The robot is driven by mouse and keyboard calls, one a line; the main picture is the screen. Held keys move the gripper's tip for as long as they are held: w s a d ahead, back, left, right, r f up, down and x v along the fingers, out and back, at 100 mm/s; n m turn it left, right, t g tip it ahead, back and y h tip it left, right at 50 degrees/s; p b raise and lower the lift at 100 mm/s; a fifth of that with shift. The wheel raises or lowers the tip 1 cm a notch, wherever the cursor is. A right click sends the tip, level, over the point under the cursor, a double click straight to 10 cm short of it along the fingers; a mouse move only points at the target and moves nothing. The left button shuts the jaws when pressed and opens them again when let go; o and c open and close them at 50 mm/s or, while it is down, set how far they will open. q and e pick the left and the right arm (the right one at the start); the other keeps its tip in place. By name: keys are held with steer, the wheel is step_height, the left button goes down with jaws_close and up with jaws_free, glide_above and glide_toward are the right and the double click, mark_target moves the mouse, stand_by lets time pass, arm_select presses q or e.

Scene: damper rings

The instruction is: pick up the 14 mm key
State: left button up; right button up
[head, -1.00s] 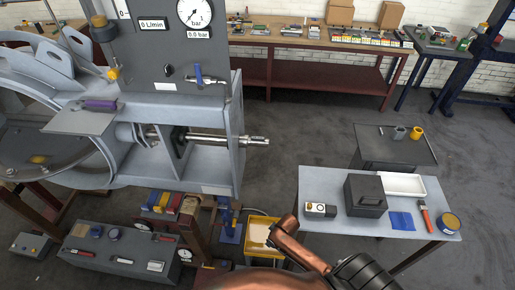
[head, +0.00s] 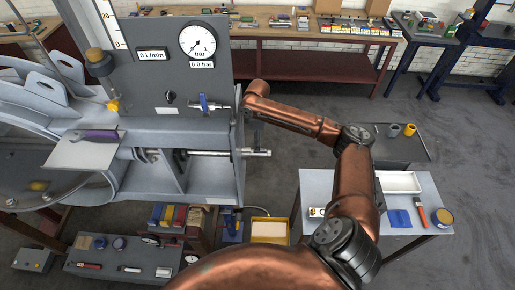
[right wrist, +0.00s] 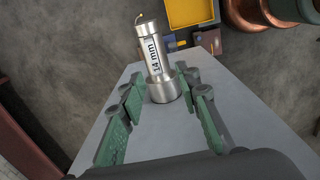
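In the head view a silver shaft end (head: 258,153) sticks out from the right side of the grey machine. My right gripper (right wrist: 163,92) is open, its green fingers on either side of the collar with small gaps visible. My left gripper is out of view.
The grey machine (head: 210,180) stands at the left with gauges above the shaft. A yellow bin (head: 269,230) is below it. A light table (head: 400,236) at the right holds a white tray (head: 399,182), a blue cloth and a red-handled brush. Open floor lies further right.

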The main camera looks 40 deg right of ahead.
steer(key=f, duration=0.1)
steer(key=f+p, duration=0.1)
steer(key=f, duration=0.1)
steer(key=shift+w+d+f, duration=0.1)
steer(key=shift+w, duration=0.2)
step_height(320, 180, down, 2)
steer(key=shift+w+f+p, duration=0.1)
steer(key=shift+w+p, duration=0.05)
steer(key=shift+p, duration=0.25)
steer(key=shift+f, duration=0.2)
steer(key=shift+c, duration=1.1)
jaws_close()
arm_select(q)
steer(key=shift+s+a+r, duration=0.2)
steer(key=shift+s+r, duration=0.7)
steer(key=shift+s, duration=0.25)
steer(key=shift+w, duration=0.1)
